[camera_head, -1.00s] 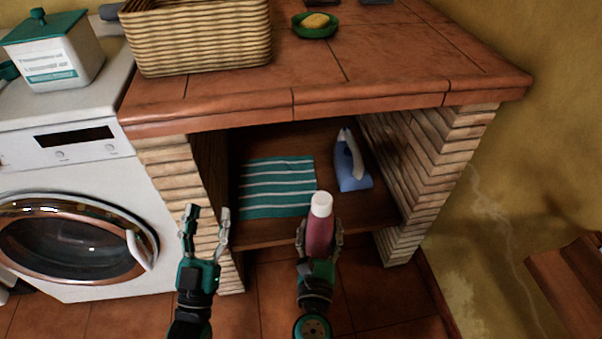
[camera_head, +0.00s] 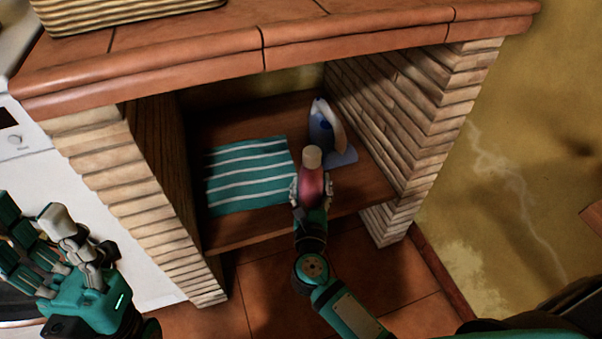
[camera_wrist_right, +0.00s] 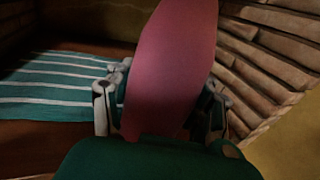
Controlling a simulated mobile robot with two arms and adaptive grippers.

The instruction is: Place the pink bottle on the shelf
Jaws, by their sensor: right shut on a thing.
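The pink bottle (camera_head: 311,183) with a pale cap is upright at the front of the wooden shelf (camera_head: 225,236) under the counter. My right gripper (camera_head: 311,192) is shut on it, with a finger on each side. In the right wrist view the bottle (camera_wrist_right: 172,70) stands between the fingers of the right gripper (camera_wrist_right: 160,105); its top is cut off. Whether its base touches the shelf is hidden. My left gripper (camera_head: 40,235) is at the lower left, in front of the washing machine, with its fingers apart and nothing between them.
A teal striped cloth (camera_head: 245,175) lies on the shelf left of the bottle. A blue and white iron (camera_head: 325,130) stands behind it to the right. Brick side walls (camera_head: 415,110) and the tiled counter edge (camera_head: 300,45) bound the opening.

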